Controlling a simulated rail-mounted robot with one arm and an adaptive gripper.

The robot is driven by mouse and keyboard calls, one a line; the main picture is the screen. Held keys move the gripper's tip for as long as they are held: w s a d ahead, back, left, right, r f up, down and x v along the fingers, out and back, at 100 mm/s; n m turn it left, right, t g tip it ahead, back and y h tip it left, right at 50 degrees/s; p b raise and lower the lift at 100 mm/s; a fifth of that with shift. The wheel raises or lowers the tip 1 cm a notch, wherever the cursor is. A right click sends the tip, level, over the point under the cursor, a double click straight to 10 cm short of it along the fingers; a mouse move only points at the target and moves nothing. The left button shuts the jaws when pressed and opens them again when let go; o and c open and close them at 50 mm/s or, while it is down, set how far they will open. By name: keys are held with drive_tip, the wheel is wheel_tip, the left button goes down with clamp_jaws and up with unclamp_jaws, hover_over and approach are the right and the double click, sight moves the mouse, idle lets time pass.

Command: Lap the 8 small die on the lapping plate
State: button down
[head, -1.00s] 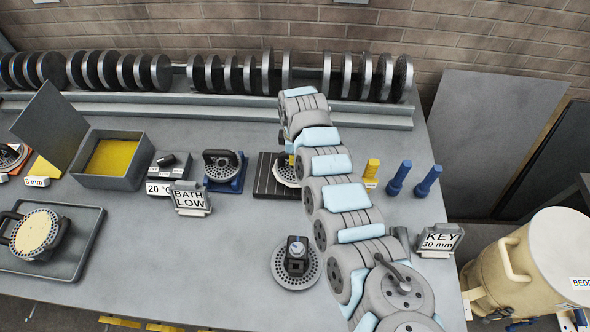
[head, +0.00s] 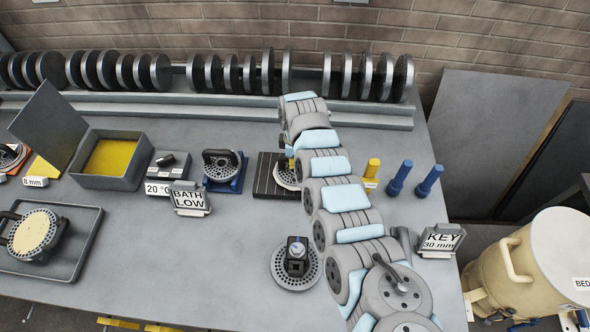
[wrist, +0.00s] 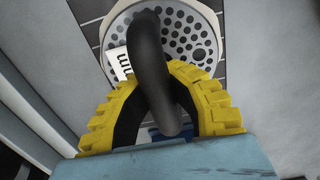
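The lapping plate (head: 266,184) is a dark, grooved slab in the middle of the bench, partly behind my arm in the head view. A round grey die (head: 287,177) full of holes lies on it, mostly hidden there. In the wrist view the die (wrist: 198,42) shows its pale rim, its dark handle (wrist: 152,60) and a white tag ending in "mm"; the number is not readable. My gripper (wrist: 158,75) has its yellow-edged fingers closed around the handle. In the head view my gripper is almost wholly hidden by the arm. The die looks flat on the grooved plate.
Another handled die (head: 222,166) sits on a blue stand left of the plate. A die with a black block (head: 296,266) lies in front. A tray (head: 80,255) holds a beige-faced die.

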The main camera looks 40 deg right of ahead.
sight(280, 162)
drive_tip(key=shift+f, duration=0.55)
drive_tip(key=shift+d, duration=0.15)
drive_tip(key=shift+s+d+r+p, duration=0.1)
drive_tip(key=shift+s+d+p, duration=0.4)
drive_tip(key=shift+s, duration=0.1)
drive_tip(key=shift+s+d+p, duration=1)
drive_tip(key=shift+s+d, duration=0.15)
drive_tip(key=shift+s, duration=0.1)
drive_tip(key=shift+w+a, duration=0.1)
drive_tip(key=shift+w, duration=0.1)
drive_tip(key=shift+w+a+f+b, duration=0.15)
drive_tip(key=shift+w+a+b, duration=0.8)
drive_tip(key=shift+w+a, duration=0.5)
drive_tip(key=shift+w+a+f+b, duration=0.1)
drive_tip(key=shift+w+a+b, duration=0.85)
drive_tip(key=shift+w+a, duration=0.45)
drive_tip(key=shift+w+a+r+b, duration=0.1)
drive_tip(key=shift+w+a+b, duration=0.5)
drive_tip(key=shift+w, duration=0.25)
drive_tip(key=shift+s+r, duration=0.1)
